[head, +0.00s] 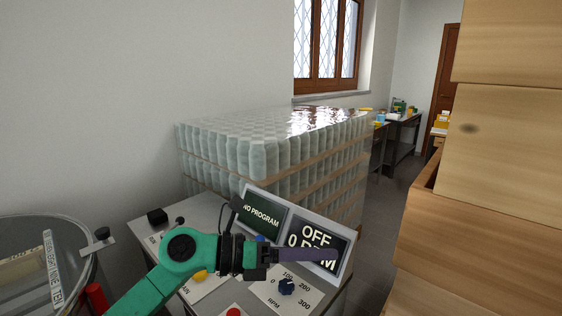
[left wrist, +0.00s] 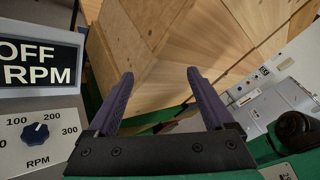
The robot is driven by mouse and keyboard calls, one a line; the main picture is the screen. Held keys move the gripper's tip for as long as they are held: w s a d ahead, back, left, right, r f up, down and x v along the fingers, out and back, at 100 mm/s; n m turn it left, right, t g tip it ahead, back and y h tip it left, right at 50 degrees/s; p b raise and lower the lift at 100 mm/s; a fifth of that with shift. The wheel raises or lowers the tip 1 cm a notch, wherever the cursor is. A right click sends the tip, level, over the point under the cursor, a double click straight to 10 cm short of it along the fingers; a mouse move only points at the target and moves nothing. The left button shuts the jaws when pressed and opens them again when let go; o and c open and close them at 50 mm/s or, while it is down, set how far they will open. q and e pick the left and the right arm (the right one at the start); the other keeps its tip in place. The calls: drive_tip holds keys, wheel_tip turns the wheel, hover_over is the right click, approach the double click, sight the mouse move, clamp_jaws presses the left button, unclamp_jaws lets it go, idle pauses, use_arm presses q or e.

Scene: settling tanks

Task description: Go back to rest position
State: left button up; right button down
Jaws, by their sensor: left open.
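My left gripper (head: 308,256) reaches in from the lower left on a green arm, over the control panel (head: 210,208). In the left wrist view its two purple fingers (left wrist: 160,88) are apart with nothing between them. The panel carries two tilted screens: one reads NO PROGRAM (head: 262,218), the other reads OFF and 0 RPM (head: 318,240), partly covered by the gripper. A blue RPM knob (head: 287,286) sits below the fingers; it also shows in the left wrist view (left wrist: 36,133). My right gripper is not in view.
A wrapped pallet of pale containers (head: 270,150) stands behind the panel. Stacked wooden boxes (head: 505,130) fill the right side. A round clear-walled tank (head: 40,235) is at the left. Open floor (head: 393,195) runs between pallet and boxes toward tables (head: 400,130) at the back.

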use_arm(q)
drive_tip(key=w+a+r+n+t+h, duration=0.2)
drive_tip(key=w+a+r+n+t, duration=0.4)
drive_tip(key=n+t, duration=0.65)
drive_tip(key=w+a+f+n+t+y, duration=0.2)
drive_tip(key=a+n+t+y, duration=0.2)
drive_tip(key=a+n+y, duration=0.6)
drive_tip(key=s+a+f+n+g+y, duration=0.2)
drive_tip(key=a+f+n+y, duration=0.25)
drive_tip(key=f+n, duration=0.35)
drive_tip(key=s+a+f+n+g+y, duration=0.1)
drive_tip(key=a+f+n+g+y, duration=0.3)
drive_tip(key=f+n, duration=0.5)
drive_tip(key=s+a+f+n+g, duration=0.35)
drive_tip(key=s+f+g, duration=0.65)
drive_tip(key=s+f, duration=0.95)
drive_tip(key=s+f+m+g, duration=0.1)
drive_tip(key=s+f, duration=0.1)
drive_tip(key=f, duration=1)
drive_tip(key=s+f, duration=0.3)
drive_tip(key=f, duration=1)
drive_tip(key=s+a+f+g, duration=0.1)
drive_tip(key=s+a+f, duration=0.2)
drive_tip(key=s+f, duration=0.9)
drive_tip(key=s, duration=0.3)
